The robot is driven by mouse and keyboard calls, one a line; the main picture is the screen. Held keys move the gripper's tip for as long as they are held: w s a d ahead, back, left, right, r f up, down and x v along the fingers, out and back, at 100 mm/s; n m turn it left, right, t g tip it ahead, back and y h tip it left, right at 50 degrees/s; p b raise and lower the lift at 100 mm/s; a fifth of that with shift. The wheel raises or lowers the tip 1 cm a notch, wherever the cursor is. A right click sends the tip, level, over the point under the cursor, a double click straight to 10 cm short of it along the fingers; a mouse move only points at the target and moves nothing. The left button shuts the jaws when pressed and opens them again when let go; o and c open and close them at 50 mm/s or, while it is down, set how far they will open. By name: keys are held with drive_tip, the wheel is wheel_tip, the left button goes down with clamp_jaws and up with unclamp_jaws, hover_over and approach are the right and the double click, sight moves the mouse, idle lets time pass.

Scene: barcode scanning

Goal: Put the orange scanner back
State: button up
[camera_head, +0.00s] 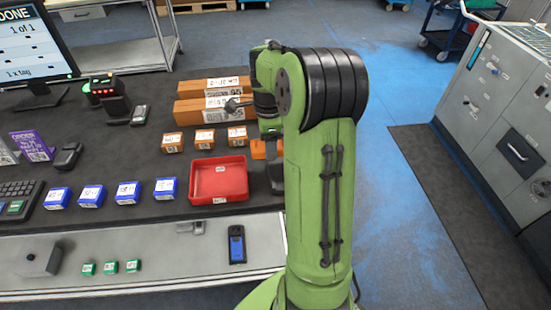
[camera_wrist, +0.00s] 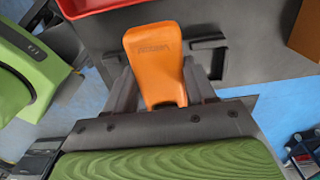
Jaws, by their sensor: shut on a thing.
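The orange scanner (camera_wrist: 155,62) shows in the wrist view between the two dark fingers of my gripper (camera_wrist: 158,84), which is shut on it. Its broad end with small lettering points away from the wrist. In the head view only an orange patch of the scanner (camera_head: 262,149) shows, right of the red tray; my green arm hides the rest and most of my gripper. A dark angular piece (camera_wrist: 209,48) lies just right of the scanner in the wrist view; I cannot tell whether it is a holder.
The red tray (camera_head: 218,199) stands close left of my gripper. Small orange boxes (camera_head: 204,139), long orange boxes (camera_head: 214,86) and blue boxes (camera_head: 127,193) sit on the dark table. A dark scanner-like device (camera_head: 108,102) stands by the monitor (camera_head: 32,50). Blue floor lies right of my arm.

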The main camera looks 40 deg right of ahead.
sight(270, 163)
wheel_tip(270, 163, down, 5)
drive_tip(key=shift+r+b, duration=0.2)
drive_tip(key=shift+b, duration=0.25)
drive_tip(key=shift+s+f, duration=0.1)
drive_tip(key=shift+f, duration=0.1)
drive_tip(key=o, duration=0.9)
drive_tip(key=shift+o, duration=0.2)
